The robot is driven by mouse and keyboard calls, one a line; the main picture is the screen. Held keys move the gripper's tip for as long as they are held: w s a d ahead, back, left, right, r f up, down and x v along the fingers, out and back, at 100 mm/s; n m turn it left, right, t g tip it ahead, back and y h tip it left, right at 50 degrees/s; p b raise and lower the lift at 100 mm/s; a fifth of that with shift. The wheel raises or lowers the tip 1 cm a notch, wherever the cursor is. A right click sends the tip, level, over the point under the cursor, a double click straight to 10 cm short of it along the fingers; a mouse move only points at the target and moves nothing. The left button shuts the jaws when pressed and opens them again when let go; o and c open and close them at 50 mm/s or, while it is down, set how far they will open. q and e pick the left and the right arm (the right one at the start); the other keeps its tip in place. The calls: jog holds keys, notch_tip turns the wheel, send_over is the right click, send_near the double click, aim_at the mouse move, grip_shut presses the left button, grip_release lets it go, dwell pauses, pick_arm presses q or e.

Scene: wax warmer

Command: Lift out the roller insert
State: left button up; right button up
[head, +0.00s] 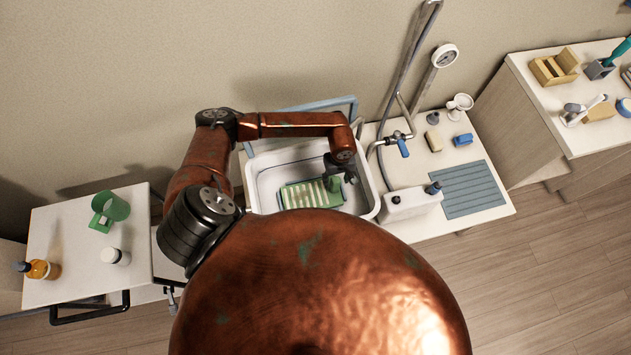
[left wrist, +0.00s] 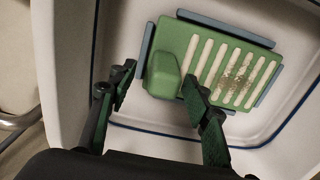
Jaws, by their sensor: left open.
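The roller insert, a green plate (head: 298,196) with pale slots, lies in the white basin. In the left wrist view the green plate (left wrist: 232,52) has a raised rounded green block (left wrist: 163,76) at its left end. My left gripper (head: 337,180) is over the right end of the insert in the head view. In the left wrist view the open left gripper (left wrist: 157,84) has one finger on each side of the green block. I cannot tell whether the fingers touch it. My right gripper is not in view.
The white basin's wall (head: 372,190) surrounds the insert. Blue-grey strips (left wrist: 222,30) edge the plate. To the right are a tap with a blue handle (head: 403,147), a white box (head: 410,204) and a ribbed blue mat (head: 468,190).

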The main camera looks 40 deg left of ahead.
pick_arm(q)
jog(key=shift+s+r, duration=0.15)
jog(key=shift+s, duration=0.3)
jog(key=shift+w, duration=0.25)
jog(key=c, duration=0.4)
jog(key=shift+s, duration=0.15)
jog(key=c, duration=0.8)
grip_shut()
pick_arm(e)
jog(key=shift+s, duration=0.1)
